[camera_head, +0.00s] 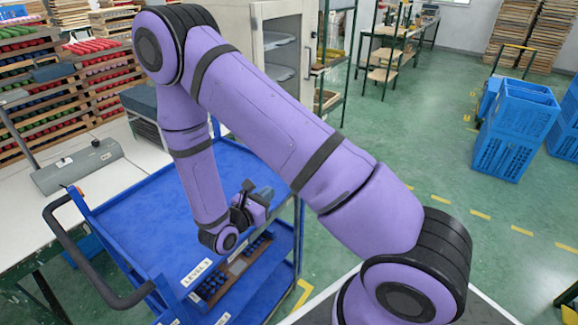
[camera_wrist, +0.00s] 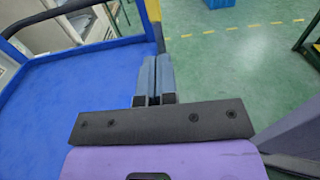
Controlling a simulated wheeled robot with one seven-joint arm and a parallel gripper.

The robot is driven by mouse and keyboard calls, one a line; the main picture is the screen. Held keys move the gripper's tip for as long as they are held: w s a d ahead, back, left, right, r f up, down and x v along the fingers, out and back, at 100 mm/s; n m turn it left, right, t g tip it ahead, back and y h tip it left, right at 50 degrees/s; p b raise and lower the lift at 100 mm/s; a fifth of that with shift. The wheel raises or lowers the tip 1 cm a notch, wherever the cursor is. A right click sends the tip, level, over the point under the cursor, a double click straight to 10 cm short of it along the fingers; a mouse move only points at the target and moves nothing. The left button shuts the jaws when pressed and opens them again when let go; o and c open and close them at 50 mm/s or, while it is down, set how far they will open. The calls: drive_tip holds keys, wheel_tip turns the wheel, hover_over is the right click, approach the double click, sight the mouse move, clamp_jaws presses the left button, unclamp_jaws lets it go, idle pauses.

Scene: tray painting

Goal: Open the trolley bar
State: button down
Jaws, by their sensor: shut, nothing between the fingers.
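The blue trolley (camera_head: 125,203) stands left of centre in the head view, with a black curved handle (camera_head: 75,255) on its left side. Its flat blue top also fills the left of the wrist view (camera_wrist: 65,95). A dark bar (camera_wrist: 50,12) crosses the upper left there; I cannot tell whether it is the trolley bar. A blue post with a yellow tip (camera_wrist: 153,12) stands beyond my fingers. My gripper (camera_head: 264,194) is at the trolley's right edge. In the wrist view its fingers (camera_wrist: 154,62) are together and empty. My arm hides part of the trolley.
A lower shelf (camera_head: 240,268) labelled LEVEL 3 holds small dark items. A white table (camera_head: 45,200) with a grey device stands on the left. A white cabinet (camera_head: 280,45) is behind the trolley. Blue crates (camera_head: 515,130) stand at the right. Green floor between is clear.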

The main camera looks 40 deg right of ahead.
drive_tip(key=x, duration=1.3)
drive_tip(key=shift+w+d+r, duration=0.2)
drive_tip(key=shift+w+r, duration=0.2)
drive_tip(key=shift+r, duration=0.15)
drive_tip(key=x, duration=0.4)
drive_tip(key=shift+w+d, duration=0.1)
drive_tip(key=shift+d, duration=0.15)
drive_tip(key=shift+r, duration=0.1)
